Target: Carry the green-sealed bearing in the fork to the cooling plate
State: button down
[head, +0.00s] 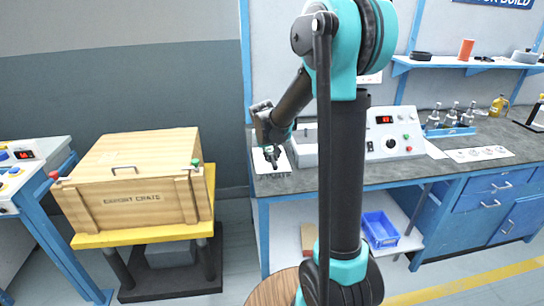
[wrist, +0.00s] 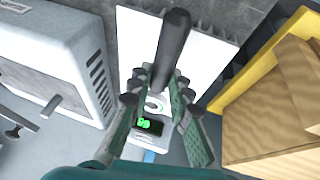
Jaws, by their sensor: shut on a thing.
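My gripper (head: 272,155) hangs at the left end of the workbench, over the pale cooling plate (head: 258,158). In the wrist view, my gripper (wrist: 156,95) is shut on the dark handle of the fork (wrist: 173,45). The white cooling plate (wrist: 205,50) with finned edges lies below it. A small pale ring with a green tint (wrist: 154,104), perhaps the green-sealed bearing, shows between the fingers. The fingers and handle partly hide it, and I cannot tell whether it sits in the fork or touches the plate. A green-lit display (wrist: 150,124) shows just beside it.
A wooden crate (head: 135,185) on a yellow stand is to the left. Bottles (head: 452,118) stand farther right on the bench.

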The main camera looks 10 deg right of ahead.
jog(key=shift+f, duration=0.2)
dwell(0.3)
jog(key=c, duration=1.3)
grip_release()
jog(key=v, duration=1.1)
jog(key=s+d+f, duration=0.2)
jog(key=s+f, duration=0.3)
jog(key=s, duration=0.3)
jog(key=s+d+f+y, duration=0.1)
jog(key=s+f, duration=0.3)
jog(key=s, duration=0.5)
jog(key=s+d+f+y, duration=0.1)
jog(key=s+d+f, duration=0.2)
jog(key=s+f, duration=0.2)
jog(key=shift+s+f, duration=0.15)
jog(key=shift+s, duration=0.75)
jog(key=shift+s+f, duration=0.15)
jog(key=shift+s, duration=0.7)
